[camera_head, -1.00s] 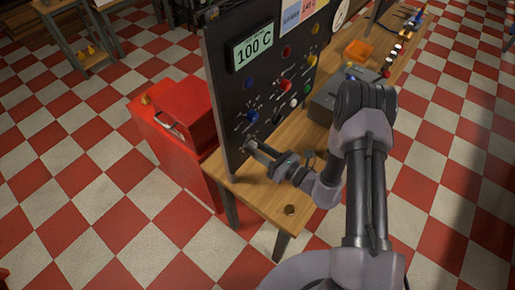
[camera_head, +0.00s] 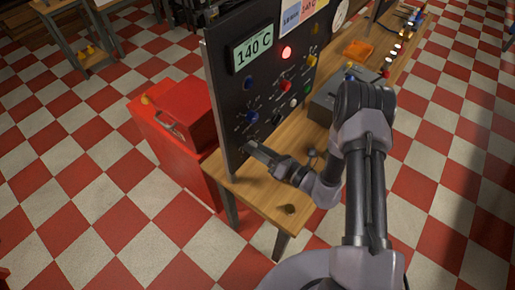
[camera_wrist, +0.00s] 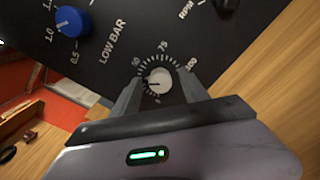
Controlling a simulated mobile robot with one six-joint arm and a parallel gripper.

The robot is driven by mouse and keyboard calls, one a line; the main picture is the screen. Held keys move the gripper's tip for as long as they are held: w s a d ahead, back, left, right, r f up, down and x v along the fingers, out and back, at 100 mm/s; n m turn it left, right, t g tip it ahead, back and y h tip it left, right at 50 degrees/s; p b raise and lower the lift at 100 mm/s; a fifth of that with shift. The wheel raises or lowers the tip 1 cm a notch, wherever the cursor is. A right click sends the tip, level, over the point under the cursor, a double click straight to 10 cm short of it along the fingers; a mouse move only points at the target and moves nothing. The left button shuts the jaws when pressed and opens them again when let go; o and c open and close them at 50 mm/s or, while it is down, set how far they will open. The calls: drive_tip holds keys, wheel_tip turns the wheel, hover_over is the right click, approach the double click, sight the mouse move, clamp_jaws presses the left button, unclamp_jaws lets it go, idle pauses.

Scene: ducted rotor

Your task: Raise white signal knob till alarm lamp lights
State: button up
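The white knob (camera_wrist: 160,80) sits on a dial marked 50, 75 and 100 on the dark panel (camera_wrist: 105,75). In the wrist view my gripper (camera_wrist: 160,88) has one finger on each side of the knob, with a small gap visible to each. In the head view my gripper (camera_head: 252,148) is at the panel's lower left and hides the knob. A round red lamp (camera_head: 287,53) high on the panel glows brightly; its label is not readable.
A blue knob (camera_wrist: 72,21) marked LOW BAR is up and left of the white knob. Other coloured knobs, including a red one (camera_head: 285,86), sit further right on the panel. A red cabinet (camera_head: 175,115) stands left of the wooden bench (camera_head: 245,185).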

drive_tip(key=p+v, duration=0.1)
drive_tip(key=v, duration=1.6)
drive_tip(key=shift+s+d, duration=0.15)
drive_tip(key=s+a+r+n+g+h+b, duration=0.2)
drive_tip(key=s+a+r+n+g+b, duration=0.25)
drive_tip(key=n, duration=0.45)
drive_tip(key=s+a+r+n+g+h+b, duration=0.1)
drive_tip(key=s+a+r+n+g+b, duration=0.15)
drive_tip(key=r+n+g, duration=0.5)
drive_tip(key=s+d+r+n+t+h+b, duration=0.3)
drive_tip(key=s+r+n+t+h+b, duration=0.2)
drive_tip(key=n+h, duration=0.4)
drive_tip(key=s+n+t, duration=0.1)
drive_tip(key=n, duration=0.3)
drive_tip(key=shift+t, duration=0.4)
